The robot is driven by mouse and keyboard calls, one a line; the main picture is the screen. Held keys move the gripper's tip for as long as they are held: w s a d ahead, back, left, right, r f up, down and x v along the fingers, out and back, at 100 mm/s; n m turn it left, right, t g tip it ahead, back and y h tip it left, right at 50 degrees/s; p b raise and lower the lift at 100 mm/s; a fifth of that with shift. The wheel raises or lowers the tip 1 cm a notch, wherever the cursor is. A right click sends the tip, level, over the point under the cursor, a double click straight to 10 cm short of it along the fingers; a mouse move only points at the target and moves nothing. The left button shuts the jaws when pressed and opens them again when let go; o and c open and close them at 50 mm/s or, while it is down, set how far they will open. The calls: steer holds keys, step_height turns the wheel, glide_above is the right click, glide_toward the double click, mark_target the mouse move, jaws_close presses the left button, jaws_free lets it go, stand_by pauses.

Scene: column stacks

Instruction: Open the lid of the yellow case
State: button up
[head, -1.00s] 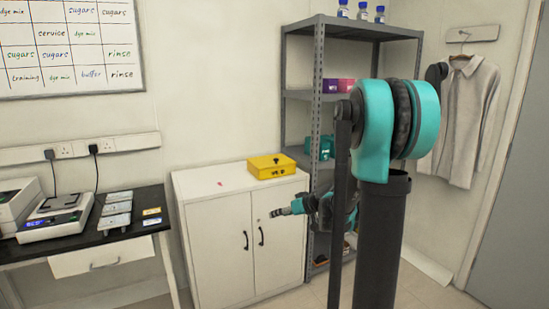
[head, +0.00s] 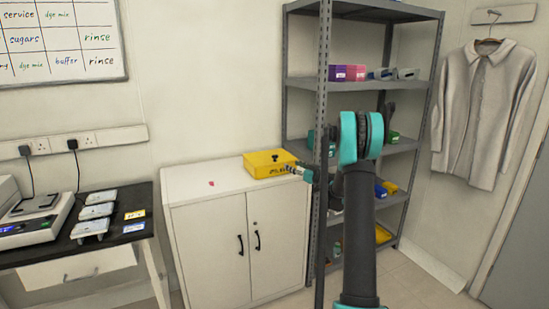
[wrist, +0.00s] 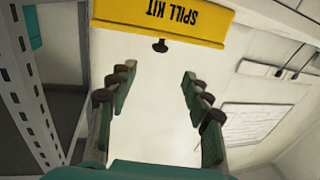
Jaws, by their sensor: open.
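The yellow case (head: 265,165) sits on top of the white cabinet, near its back right, with its lid down. In the wrist view the case (wrist: 120,22) is at the top edge, its "SPILL KIT" lettering upside down and a small dark knob (wrist: 160,46) below the lettering. My gripper (wrist: 158,72) is open and empty, its two fingers spread apart with the knob just beyond and between their tips. In the head view my gripper (head: 289,168) is at the front right of the case. The head view does not show whether it touches.
A grey metal shelf (head: 350,83) with boxes stands close on the right, behind my arm. A dark bench (head: 140,205) with instruments stands at left.

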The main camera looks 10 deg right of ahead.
mark_target(275, 156)
steer(key=x, duration=1.5)
steer(key=shift+w+a, duration=0.1)
steer(key=shift+c, duration=0.3)
jaws_close()
